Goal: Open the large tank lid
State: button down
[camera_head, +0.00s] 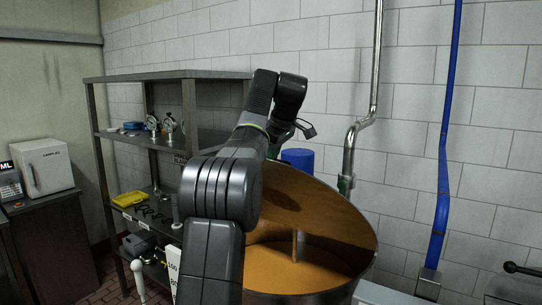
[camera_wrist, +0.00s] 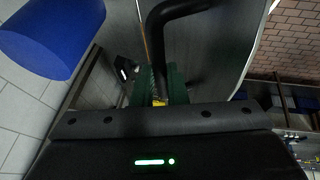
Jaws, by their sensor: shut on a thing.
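The large tank (camera_head: 315,296) stands at the lower middle of the head view. Its round lid (camera_head: 325,210) is tilted up, with its underside facing me and a wide gap over the orange-brown inside. In the wrist view the lid's grey outer face (camera_wrist: 212,55) fills the middle, with a black bent handle (camera_wrist: 168,22) in front of it. My gripper (camera_wrist: 168,85) shows green fingers shut at the handle's lower part. In the head view my arm reaches over the lid's raised side, and the fingers are hidden.
A blue cylinder (camera_head: 298,158) is behind the lid, and it is close to my gripper in the wrist view (camera_wrist: 52,35). A metal shelf (camera_head: 165,75) with gauges and tools stands left. A steel pipe (camera_head: 350,145) and a blue pipe (camera_head: 443,170) run along the wall.

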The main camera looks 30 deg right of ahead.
jog(key=c, duration=1.7)
grip_release()
jog(key=shift+d+f, duration=0.2)
jog(key=shift+f, duration=0.3)
jog(key=shift+o, duration=1.2)
jog(key=shift+w+d+f, duration=0.1)
jog(key=shift+w+d, duration=0.25)
jog(key=shift+d, duration=0.15)
jog(key=shift+s+a+r, duration=0.2)
jog(key=shift+a+r, duration=0.05)
jog(key=shift+a, duration=0.15)
jog(key=shift+d+r, duration=0.15)
jog(key=shift+r, duration=0.05)
jog(key=v, duration=0.7)
jog(key=shift+s, duration=0.1)
